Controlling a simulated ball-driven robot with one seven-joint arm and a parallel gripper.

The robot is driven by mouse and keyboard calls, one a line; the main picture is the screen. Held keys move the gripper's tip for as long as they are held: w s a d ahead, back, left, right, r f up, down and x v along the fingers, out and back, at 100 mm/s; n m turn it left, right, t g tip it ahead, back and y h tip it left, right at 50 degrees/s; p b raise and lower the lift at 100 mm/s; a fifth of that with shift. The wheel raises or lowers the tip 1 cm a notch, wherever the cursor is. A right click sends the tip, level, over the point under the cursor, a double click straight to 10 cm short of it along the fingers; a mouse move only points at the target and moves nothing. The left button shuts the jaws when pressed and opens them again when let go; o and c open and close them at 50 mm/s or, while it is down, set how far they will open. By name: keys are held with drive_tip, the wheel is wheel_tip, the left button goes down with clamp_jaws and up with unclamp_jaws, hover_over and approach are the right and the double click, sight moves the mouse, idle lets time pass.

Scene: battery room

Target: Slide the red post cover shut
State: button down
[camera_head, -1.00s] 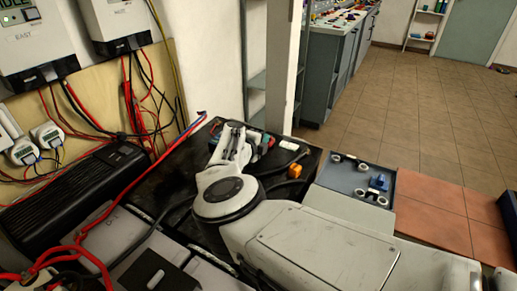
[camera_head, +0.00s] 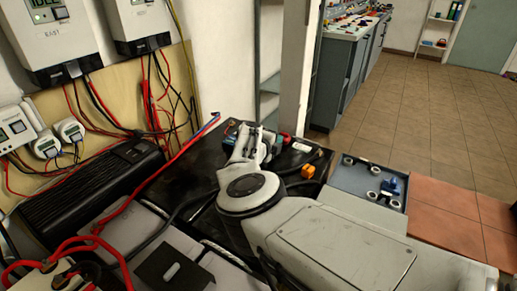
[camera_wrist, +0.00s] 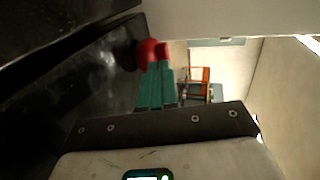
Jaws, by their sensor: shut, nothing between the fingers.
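My gripper's two teal fingers (camera_wrist: 156,68) lie side by side in the wrist view, shut with no gap. A rounded red piece (camera_wrist: 146,52) shows at and behind their tips, against a black surface (camera_wrist: 95,75). It looks like the red post cover, but red on the fingertips makes the edge between them unclear, and I cannot tell whether they touch. In the head view my gripper (camera_head: 272,142) is over the far part of the black battery top (camera_head: 185,178), with a small red patch (camera_head: 286,139) near the tips. How far the cover is slid cannot be told.
An orange block (camera_head: 308,171) and a white piece (camera_head: 301,147) lie right of my gripper. A grey tray (camera_head: 345,178) with small parts stands further right. Red and black cables run from the wall meters (camera_head: 60,38) on the left. The tiled floor beyond is clear.

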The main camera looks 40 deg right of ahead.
drive_tip(key=p+v, duration=0.1)
drive_tip(key=v, duration=0.1)
drive_tip(key=shift+a+r, duration=0.15)
drive_tip(key=shift+a, duration=0.15)
drive_tip(key=shift+s+a, duration=0.2)
drive_tip(key=shift+a, duration=0.15)
drive_tip(key=p+v, duration=0.2)
drive_tip(key=v, duration=0.5)
drive_tip(key=shift+s+a, duration=0.15)
drive_tip(key=shift+a, duration=0.15)
